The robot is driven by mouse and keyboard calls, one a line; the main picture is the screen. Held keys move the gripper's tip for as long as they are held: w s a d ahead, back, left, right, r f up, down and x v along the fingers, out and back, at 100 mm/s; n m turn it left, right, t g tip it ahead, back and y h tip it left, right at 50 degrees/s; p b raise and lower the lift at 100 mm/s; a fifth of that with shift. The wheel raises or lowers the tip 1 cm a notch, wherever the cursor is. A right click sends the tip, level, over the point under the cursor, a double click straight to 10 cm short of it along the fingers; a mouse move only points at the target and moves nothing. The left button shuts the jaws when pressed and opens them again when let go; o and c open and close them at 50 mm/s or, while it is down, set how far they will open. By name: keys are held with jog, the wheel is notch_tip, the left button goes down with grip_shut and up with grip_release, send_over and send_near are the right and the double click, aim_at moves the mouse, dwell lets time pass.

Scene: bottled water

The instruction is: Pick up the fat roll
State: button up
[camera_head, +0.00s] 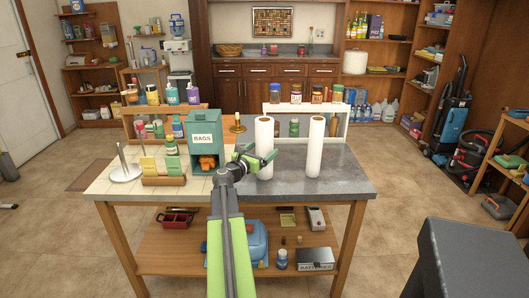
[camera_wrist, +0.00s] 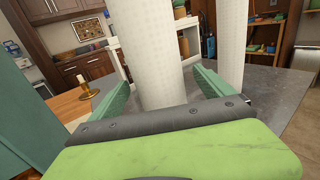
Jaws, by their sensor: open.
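Two tall white paper rolls stand upright on the grey part of the workbench. The left roll (camera_head: 264,136) looks slightly wider in the head view than the right roll (camera_head: 315,147). My gripper (camera_head: 259,157) is at the left roll, low on its side, with green fingers spread. In the wrist view, the left roll (camera_wrist: 149,45) rises between the two open fingers (camera_wrist: 158,88), with a gap visible at the right finger. Its base is hidden behind my gripper. The right roll (camera_wrist: 231,40) stands farther back, outside the right finger.
A green bags box (camera_head: 205,134) stands left of my gripper, and a brass candlestick (camera_head: 238,124) is behind it. A white shelf (camera_head: 344,121) with jars stands behind the rolls. The workbench (camera_head: 345,183) is clear right of the right roll.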

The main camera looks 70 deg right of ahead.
jog(key=d, duration=0.2)
jog(key=s+d, duration=0.1)
jog(key=d, duration=0.2)
jog(key=shift+s+f, duration=0.1)
jog(key=c, duration=1.6)
